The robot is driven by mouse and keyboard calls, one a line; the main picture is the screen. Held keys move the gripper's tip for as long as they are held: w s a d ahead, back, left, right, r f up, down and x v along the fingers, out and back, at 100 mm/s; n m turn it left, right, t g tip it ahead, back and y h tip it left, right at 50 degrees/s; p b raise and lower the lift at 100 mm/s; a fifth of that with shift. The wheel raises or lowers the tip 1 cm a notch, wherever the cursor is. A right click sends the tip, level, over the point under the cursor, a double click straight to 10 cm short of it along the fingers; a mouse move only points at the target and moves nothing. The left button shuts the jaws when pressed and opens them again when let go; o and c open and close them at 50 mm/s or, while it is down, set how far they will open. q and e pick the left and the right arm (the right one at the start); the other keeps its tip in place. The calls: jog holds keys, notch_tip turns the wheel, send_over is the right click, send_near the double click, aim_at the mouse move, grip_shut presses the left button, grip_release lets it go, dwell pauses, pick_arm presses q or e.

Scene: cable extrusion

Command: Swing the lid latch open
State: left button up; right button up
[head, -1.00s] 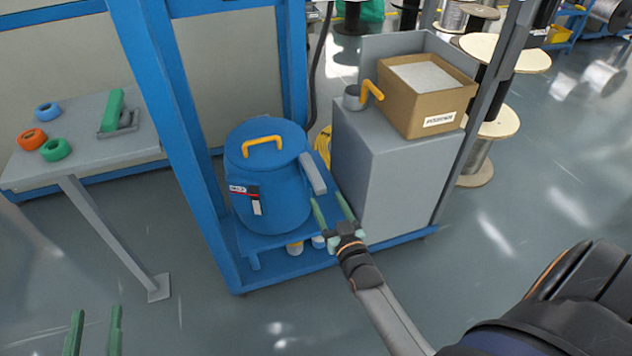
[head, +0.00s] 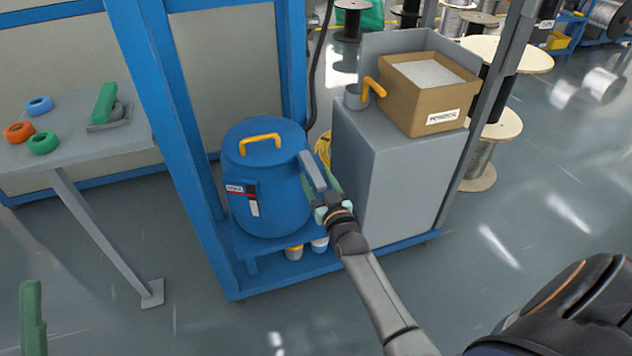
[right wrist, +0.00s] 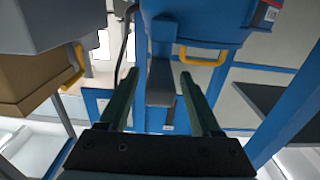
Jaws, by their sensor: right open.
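The blue drum (head: 265,200) stands upright with its blue lid (head: 262,138) on, under a yellow handle. The grey lid latch (head: 311,171) is a bar on the drum's right side, leaning slightly. My right gripper (head: 323,187) is at the latch, its green fingers partly hidden in the head view. In the right wrist view the open fingers stand on either side of the grey latch (right wrist: 160,88), with visible gaps; contact cannot be told. My left gripper (head: 33,318) shows only as green fingers at the lower left edge, far from the drum.
A grey cabinet (head: 385,180) stands close right of the drum, carrying a cardboard box (head: 430,98) of pale pellets. A blue frame post (head: 165,130) rises left of the drum. A side table (head: 75,150) holds tape rolls and a green-handled tool.

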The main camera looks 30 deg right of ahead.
jog(key=shift+w+d, duration=0.15)
jog(key=shift+w, duration=0.4)
grip_shut()
jog(key=shift+f, duration=0.1)
dwell(1.0)
